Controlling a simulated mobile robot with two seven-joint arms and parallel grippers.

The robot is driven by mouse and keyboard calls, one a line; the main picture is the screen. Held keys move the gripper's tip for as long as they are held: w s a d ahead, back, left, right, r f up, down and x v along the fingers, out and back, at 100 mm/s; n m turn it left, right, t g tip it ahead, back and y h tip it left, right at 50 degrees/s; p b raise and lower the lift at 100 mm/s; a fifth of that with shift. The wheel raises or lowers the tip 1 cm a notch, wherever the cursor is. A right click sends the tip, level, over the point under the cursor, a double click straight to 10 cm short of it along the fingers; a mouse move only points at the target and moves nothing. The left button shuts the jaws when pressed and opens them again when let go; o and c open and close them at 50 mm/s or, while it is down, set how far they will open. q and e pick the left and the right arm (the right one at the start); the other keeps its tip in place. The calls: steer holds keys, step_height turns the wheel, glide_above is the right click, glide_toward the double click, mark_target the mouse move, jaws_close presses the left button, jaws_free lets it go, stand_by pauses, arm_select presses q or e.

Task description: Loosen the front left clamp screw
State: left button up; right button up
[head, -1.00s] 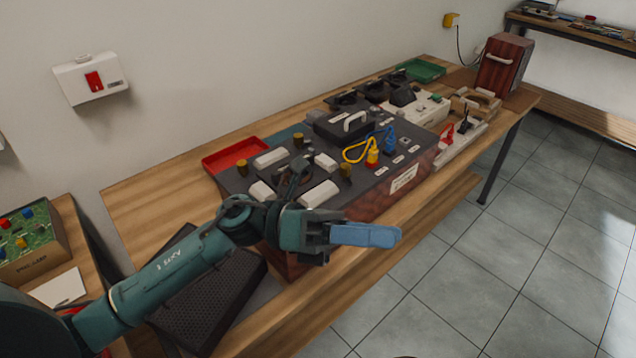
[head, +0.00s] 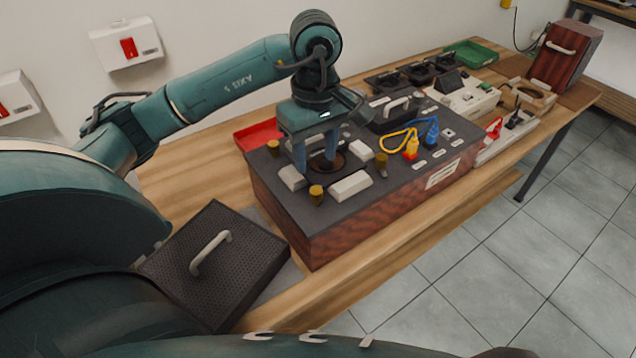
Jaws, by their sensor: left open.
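The dark hi-fi unit (head: 345,222) stands on the wooden table. Brass-coloured clamp screws rise from its top around a dark round opening with a brown rim (head: 343,163). The front left clamp screw (head: 316,195) is nearest me, between two white blocks. Another screw (head: 273,147) is at the back left and one (head: 381,160) at the front right. The back right one is hidden behind my arm. My left gripper (head: 316,157) points down, open, its blue fingers apart over the opening, behind the front left screw and apart from it. My right gripper is not in view.
A black perforated panel with a handle (head: 235,270) lies at the table's near left. A red tray (head: 257,135) is behind the unit. Yellow and blue cable plugs (head: 411,147) stand right of the screws. White blocks (head: 350,186) flank the opening.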

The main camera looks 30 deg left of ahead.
mark_target(316, 190)
arm_select(q)
step_height(316, 190, down, 7)
steer(key=shift+f+p, duration=0.2)
steer(key=shift+p, duration=0.25)
steer(key=shift+f, duration=0.5)
steer(key=c, duration=1)
